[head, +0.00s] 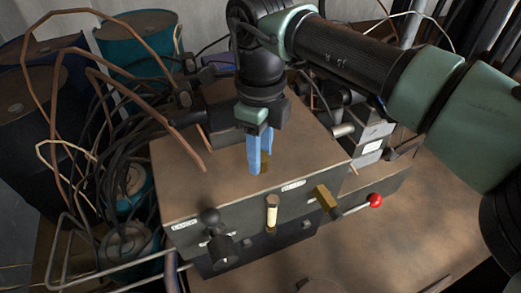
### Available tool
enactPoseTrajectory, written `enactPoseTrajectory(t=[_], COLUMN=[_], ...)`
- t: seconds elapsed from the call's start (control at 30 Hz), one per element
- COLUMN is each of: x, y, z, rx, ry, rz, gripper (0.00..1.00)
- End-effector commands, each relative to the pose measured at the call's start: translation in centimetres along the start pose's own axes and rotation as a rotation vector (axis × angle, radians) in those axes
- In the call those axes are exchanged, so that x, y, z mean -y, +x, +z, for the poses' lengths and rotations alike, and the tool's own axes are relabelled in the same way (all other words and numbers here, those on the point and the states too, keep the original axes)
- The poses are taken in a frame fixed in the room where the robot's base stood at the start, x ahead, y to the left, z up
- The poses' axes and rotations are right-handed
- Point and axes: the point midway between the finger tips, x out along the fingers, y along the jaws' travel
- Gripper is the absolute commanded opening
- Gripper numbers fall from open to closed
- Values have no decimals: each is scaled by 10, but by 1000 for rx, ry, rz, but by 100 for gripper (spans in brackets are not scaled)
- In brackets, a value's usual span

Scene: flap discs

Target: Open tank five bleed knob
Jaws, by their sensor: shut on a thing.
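My gripper (260,170) points down at the top of a brown box (195,185), with its blue fingers shut on a small brass-coloured knob (265,159). Most of the knob is hidden by the fingers; part shows at their right side, close to the box top. I cannot tell how far the knob is turned. No tank number can be read here.
The box front carries a black knob (210,217), a cream-handled lever (272,213), a brass block (326,199) and a red-balled lever (375,201). Copper pipes and black hoses crowd the left, beside a teal drum (140,45). The right tabletop (420,225) is mostly clear.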

Motion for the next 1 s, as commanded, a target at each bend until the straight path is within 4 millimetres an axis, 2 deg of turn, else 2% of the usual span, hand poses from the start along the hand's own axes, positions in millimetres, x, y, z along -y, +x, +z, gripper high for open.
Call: enactPoseTrajectory(t=[0.13,0.17,0.3,0.33,0.6,0.73,0.87,1.0], x=[1,1,1,1,0,1,1,1], y=[-2,-2,-2,-2,-1,-9,-30,-63], z=[2,2,1,1,1,0,1,1], rx=[7,7,5,5,2,2,3,3], ry=[1,1,1,1,1,2,2,2], rz=[-5,-5,-4,-4,-2,-4,-6,-7], gripper=[0,41,66,70,70,70,70,70])
